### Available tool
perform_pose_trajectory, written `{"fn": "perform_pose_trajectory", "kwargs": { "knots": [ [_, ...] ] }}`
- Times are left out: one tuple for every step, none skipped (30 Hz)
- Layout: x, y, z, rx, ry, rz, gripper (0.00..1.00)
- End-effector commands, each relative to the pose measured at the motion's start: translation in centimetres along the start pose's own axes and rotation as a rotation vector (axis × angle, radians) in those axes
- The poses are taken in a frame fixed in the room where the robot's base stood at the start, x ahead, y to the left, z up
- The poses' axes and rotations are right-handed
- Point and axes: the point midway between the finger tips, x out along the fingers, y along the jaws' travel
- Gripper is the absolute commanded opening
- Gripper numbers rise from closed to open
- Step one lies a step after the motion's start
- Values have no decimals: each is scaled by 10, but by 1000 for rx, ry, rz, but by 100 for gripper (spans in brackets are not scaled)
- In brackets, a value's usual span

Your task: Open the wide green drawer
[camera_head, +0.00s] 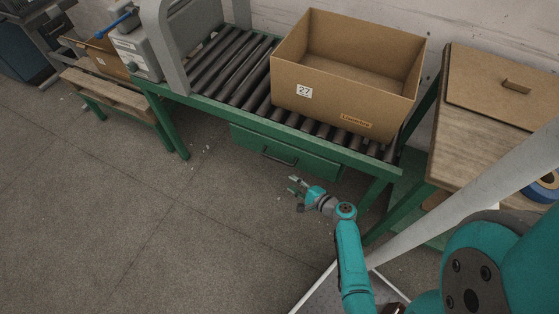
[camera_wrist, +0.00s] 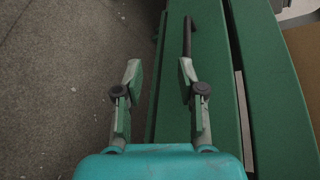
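The wide green drawer (camera_head: 312,166) hangs under the green roller conveyor table and appears shut. Its dark bar handle (camera_head: 278,158) is on the front face. In the wrist view the drawer (camera_wrist: 216,75) is a long green panel, and the handle (camera_wrist: 187,37) stands out beyond my right finger. My gripper (camera_head: 295,188) is in front of and below the drawer, right of the handle in the head view. In the wrist view my gripper (camera_wrist: 159,73) has its two fingers spread with nothing between them. The handle is ahead of the fingertips, not between them.
An open cardboard box (camera_head: 340,108) marked 27 stands on the conveyor rollers (camera_head: 232,65). A green table leg (camera_head: 168,125) is at the left. A wooden-topped cabinet (camera_head: 470,125) stands close at the right. The floor (camera_head: 150,220) in front is clear.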

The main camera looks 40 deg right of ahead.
Motion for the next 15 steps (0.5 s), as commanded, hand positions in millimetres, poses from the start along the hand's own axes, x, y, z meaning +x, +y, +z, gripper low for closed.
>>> {"fn": "perform_pose_trajectory", "kwargs": {
  "knots": [
    [4,-13,-11,31,-8,-29,39],
    [5,-18,-15,46,-15,-42,39],
    [6,-24,-19,64,-22,-57,39],
    [7,-28,-22,74,-25,-66,39],
    [7,-30,-24,82,-30,-73,39],
    [8,-33,-25,90,-34,-79,39],
    [10,-35,-26,93,-36,-82,39],
    [11,-36,-26,95,-38,-84,39],
    [14,-36,-26,96,-39,-85,39],
    [17,-37,-26,96,-39,-86,39],
    [20,-37,-26,96,-39,-86,39],
    [26,-37,-25,95,-41,-84,39],
    [30,-38,-25,95,-41,-84,39],
    [36,-38,-25,94,-40,-84,39],
    [43,-38,-24,94,-41,-83,39]
  ]
}}
